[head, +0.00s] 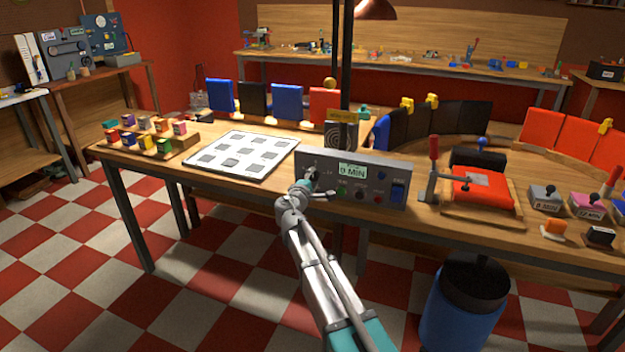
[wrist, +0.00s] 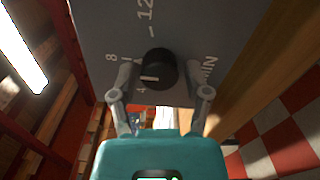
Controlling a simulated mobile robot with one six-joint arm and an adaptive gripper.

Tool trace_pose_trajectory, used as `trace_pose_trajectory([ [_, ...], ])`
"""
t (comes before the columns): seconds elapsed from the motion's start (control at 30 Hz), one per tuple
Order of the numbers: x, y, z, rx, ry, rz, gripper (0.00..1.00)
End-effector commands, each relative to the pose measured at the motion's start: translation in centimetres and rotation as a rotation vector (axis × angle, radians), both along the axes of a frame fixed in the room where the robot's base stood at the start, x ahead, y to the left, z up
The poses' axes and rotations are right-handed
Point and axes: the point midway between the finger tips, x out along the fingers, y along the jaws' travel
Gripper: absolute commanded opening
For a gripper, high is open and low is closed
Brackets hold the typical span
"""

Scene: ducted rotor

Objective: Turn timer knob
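The black timer knob (wrist: 158,69) sits on the grey panel of the control box (head: 380,203), with a white pointer mark on its lower left side near the "4". Printed marks 8, 12 and MIN surround it. In the wrist view my gripper (wrist: 161,88) is open, one finger on each side of the knob, with gaps visible between fingers and knob. In the head view my gripper (head: 311,186) is at the panel's left end and hides most of the knob. A green display (head: 352,171) on the box shows a number with MIN; the digit looks like 9 or 0.
A white grid board (head: 243,154) lies left of the box. A dark vertical post (head: 344,60) rises behind it. A blue bin (head: 440,312) stands on the floor.

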Motion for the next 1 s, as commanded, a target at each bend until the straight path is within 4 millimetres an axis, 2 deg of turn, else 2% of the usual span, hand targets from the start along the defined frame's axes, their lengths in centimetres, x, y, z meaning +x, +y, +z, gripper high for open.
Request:
trace_pose_trajectory([
  [0.57, -0.4, 0.2, 0.0, -0.001, 0.001, 0.002, 0.82],
  [0.77, -2.1, 0.6, 0.0, -0.001, 0.0, 0.003, 0.82],
  [1.0, -5.6, 1.6, 0.0, -0.001, 0.0, 0.004, 0.82],
])
